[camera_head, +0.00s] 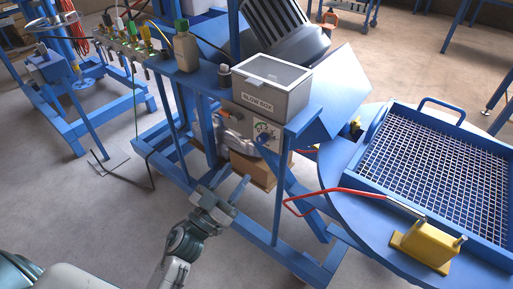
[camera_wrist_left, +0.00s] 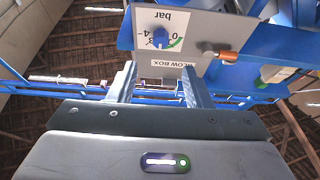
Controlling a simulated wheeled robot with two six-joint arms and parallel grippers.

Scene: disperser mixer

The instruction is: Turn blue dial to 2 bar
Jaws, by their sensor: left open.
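The blue dial (camera_head: 264,137) sits on a white scale plate below the grey blow box in the head view. In the left wrist view the dial (camera_wrist_left: 161,38) shows upside down on its white plate, with "bar" and some numbers visible; I cannot tell its exact setting. My left gripper (camera_head: 229,184) is open and empty, in front of and below the dial in the head view. In the left wrist view its two fingers (camera_wrist_left: 160,86) stand apart, with the dial between and beyond their tips, not touched. My right gripper is not in view.
The grey blow box (camera_head: 270,88) is mounted on the blue frame above the dial. A round blue table (camera_head: 345,180) with a mesh tray and yellow block (camera_head: 425,246) stands at right.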

